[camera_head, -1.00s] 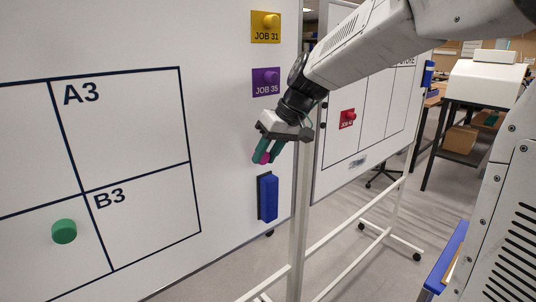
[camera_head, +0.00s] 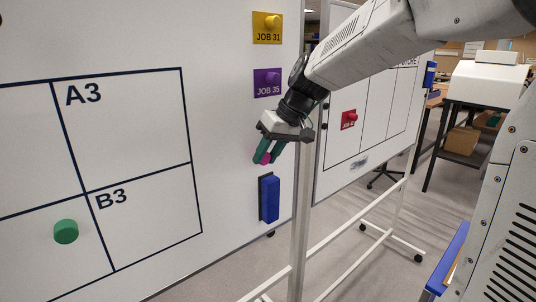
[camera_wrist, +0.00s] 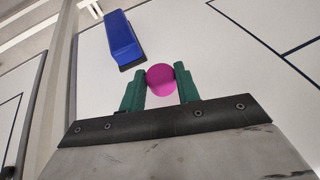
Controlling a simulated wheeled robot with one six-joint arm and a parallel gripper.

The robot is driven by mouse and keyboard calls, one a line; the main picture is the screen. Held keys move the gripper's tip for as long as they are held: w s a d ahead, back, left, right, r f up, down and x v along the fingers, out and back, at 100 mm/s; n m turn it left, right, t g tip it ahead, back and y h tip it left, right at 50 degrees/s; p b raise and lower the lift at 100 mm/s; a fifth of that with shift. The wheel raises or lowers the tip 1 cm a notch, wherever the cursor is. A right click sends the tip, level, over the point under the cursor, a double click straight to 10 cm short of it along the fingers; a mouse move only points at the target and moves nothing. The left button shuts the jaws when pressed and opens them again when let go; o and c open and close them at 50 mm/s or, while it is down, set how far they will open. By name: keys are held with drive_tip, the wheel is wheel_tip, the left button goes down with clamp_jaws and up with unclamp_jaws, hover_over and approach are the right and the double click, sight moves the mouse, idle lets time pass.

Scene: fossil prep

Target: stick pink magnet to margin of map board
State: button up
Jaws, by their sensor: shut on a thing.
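The pink magnet (camera_head: 265,158) is a small round disc between the green fingers of my gripper (camera_head: 265,157). In the wrist view the magnet (camera_wrist: 161,80) sits between both fingertips of my gripper (camera_wrist: 161,82), which are shut on it. The map board (camera_head: 150,45) is white with a black grid, and cells A3 and B3 show. My gripper is at the blank strip right of the grid, below the JOB 35 card and above the blue eraser. I cannot tell whether the magnet touches the board.
A blue eraser (camera_head: 271,198) is on the board just below my gripper; it also shows in the wrist view (camera_wrist: 121,38). A purple JOB 35 card (camera_head: 267,83) and yellow JOB 31 card (camera_head: 267,27) hang above. A second board (camera_head: 340,150) stands right.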

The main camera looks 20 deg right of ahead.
drive_tip(key=shift+w+a, duration=0.2)
drive_tip(key=shift+w, duration=0.45)
idle(0.3)
drive_tip(key=o, duration=0.8)
drive_tip(key=shift+s, duration=0.1)
drive_tip(key=s+d, duration=0.2)
drive_tip(key=s, duration=0.4)
drive_tip(key=shift+s, duration=0.25)
drive_tip(key=shift+d, duration=0.1)
